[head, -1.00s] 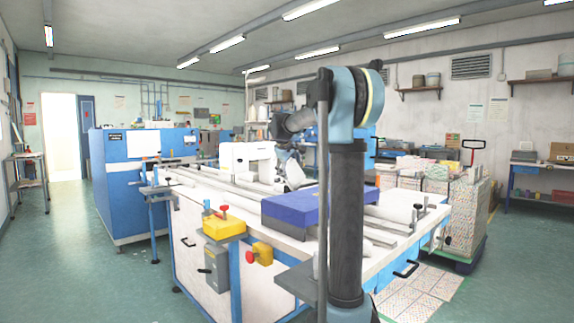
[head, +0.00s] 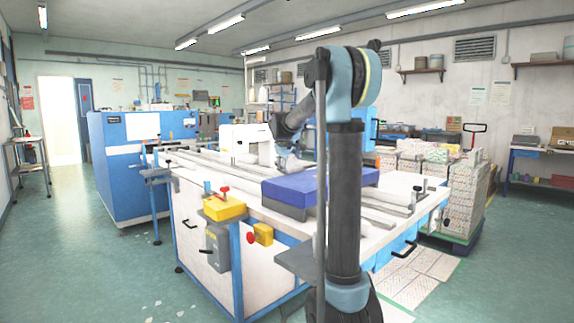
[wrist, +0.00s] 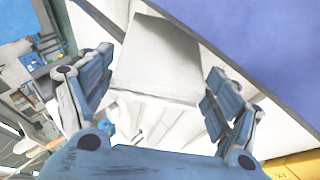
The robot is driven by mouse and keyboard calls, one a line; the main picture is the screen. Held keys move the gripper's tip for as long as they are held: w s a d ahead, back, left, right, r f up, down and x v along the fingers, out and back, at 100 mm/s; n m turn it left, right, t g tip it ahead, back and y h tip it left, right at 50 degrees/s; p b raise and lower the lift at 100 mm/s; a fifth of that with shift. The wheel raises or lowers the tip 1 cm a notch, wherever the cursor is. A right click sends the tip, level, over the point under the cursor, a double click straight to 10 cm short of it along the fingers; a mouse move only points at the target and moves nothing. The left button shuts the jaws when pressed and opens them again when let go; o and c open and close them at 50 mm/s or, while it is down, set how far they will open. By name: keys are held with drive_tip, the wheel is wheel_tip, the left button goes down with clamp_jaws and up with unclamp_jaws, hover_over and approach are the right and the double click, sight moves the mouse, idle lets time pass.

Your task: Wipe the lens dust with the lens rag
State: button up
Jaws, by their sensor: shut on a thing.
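My gripper (wrist: 160,95) points away from the wrist camera, its two blue fingers on either side of a pale grey-white, block-like piece (wrist: 155,60). I take this piece to be the lens rag, held between the fingers. The rag cannot be made out in the head view. The lens and its dust cannot be made out in either view.
A blue box (head: 315,187) lies on the worktable (head: 205,187), right of my gripper. A yellow switch box (head: 224,208) sits at the table's near edge. Rails run along the tabletop. A blue machine (head: 125,170) stands behind left. Stacked sheets (head: 435,185) stand right. Floor at left is clear.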

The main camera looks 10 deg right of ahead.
sight(297, 160)
drive_tip(key=shift+w+a, duration=0.35)
drive_tip(key=shift+w, duration=0.15)
idle(0.8)
drive_tip(key=shift+d, duration=0.1)
drive_tip(key=shift+w+d, duration=0.95)
drive_tip(key=shift+d, duration=0.25)
drive_tip(key=shift+w+d, duration=0.95)
drive_tip(key=shift+d, duration=0.25)
drive_tip(key=shift+s, duration=0.1)
drive_tip(key=shift+s+a, duration=0.95)
drive_tip(key=shift+a, duration=0.25)
drive_tip(key=shift+s+a, duration=0.4)
drive_tip(key=shift+a, duration=0.3)
drive_tip(key=shift+s+a, duration=0.4)
drive_tip(key=shift+a, duration=0.25)
drive_tip(key=shift+s+d, duration=0.1)
drive_tip(key=shift+s, duration=0.05)
